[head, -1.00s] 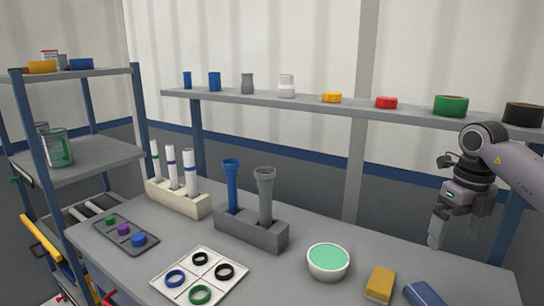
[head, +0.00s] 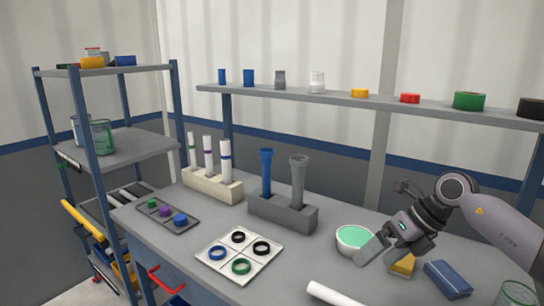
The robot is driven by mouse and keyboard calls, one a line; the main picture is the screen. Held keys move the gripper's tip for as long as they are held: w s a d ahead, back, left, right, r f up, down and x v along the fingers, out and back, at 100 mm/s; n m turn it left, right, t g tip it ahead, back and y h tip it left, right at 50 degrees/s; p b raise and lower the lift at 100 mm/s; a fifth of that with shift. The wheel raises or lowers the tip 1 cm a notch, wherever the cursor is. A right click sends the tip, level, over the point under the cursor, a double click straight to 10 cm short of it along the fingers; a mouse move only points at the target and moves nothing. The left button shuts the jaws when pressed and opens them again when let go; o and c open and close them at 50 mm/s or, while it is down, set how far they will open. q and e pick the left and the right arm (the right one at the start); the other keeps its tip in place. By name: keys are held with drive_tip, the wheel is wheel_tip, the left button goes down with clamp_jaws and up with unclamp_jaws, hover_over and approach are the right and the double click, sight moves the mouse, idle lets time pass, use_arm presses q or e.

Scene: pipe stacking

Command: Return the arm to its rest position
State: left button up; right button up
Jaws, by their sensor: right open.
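My right gripper (head: 378,256) is open and empty. It hangs tilted down to the left over the right part of the table, in front of the right edge of the green-filled white bowl (head: 354,239) and left of the yellow sponge (head: 403,265). Its arm comes in from the right edge. My left gripper is not in view. A blue pipe (head: 266,172) and a grey pipe (head: 299,182) stand upright in a grey holder (head: 283,213). Several white pipes (head: 208,158) stand in a cream rack (head: 212,186). A white tube (head: 333,294) lies at the front edge.
A white tray (head: 240,255) holds several coloured rings. A dark tray (head: 167,215) holds coloured caps. A blue block (head: 447,279) and a glass (head: 517,294) lie to the right. A wall shelf (head: 330,99) with pipe pieces and tape spans the back. A shelving rack (head: 100,160) stands left.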

drive_tip(key=s+a+r+m+t+y, duration=0.25)
drive_tip(key=a+y, duration=0.35)
drive_tip(key=a, duration=0.3)
drive_tip(key=s+a+r+m+t+y, duration=0.1)
drive_tip(key=a+r+m+t+y, duration=0.3)
drive_tip(key=a, duration=0.5)
drive_tip(key=s+d+f+m+t+h, duration=0.1)
drive_tip(key=d+f+m+t+h, duration=0.1)
drive_tip(key=d+m+t+h, duration=0.6)
drive_tip(key=d+f+m+t+h, duration=0.2)
drive_tip(key=m+t+h, duration=0.15)
drive_tip(key=m, duration=0.95)
drive_tip(key=s+d+f+m+g+h, duration=0.5)
drive_tip(key=s+f+m+g+h, duration=0.1)
drive_tip(key=f, duration=0.4)
drive_tip(key=s+f+m+g+y, duration=0.1)
drive_tip(key=s+f+g, duration=0.3)
drive_tip(key=s, duration=0.3)
drive_tip(key=s+f+m+g, duration=0.2)
drive_tip(key=s+f+g, duration=0.1)
drive_tip(key=s, duration=0.4)
drive_tip(key=s+f+m+g+y, duration=0.1)
drive_tip(key=s+f+g, duration=0.3)
drive_tip(key=s, duration=0.3)
drive_tip(key=w+a+f+t+y+b, duration=0.1)
drive_tip(key=w+a+f+t, duration=0.2)
drive_tip(key=w+f+t, duration=0.3)
drive_tip(key=shift+w+f+t, duration=0.3)
drive_tip(key=shift+f+t, duration=0.2)
drive_tip(key=shift+f, duration=1.65)
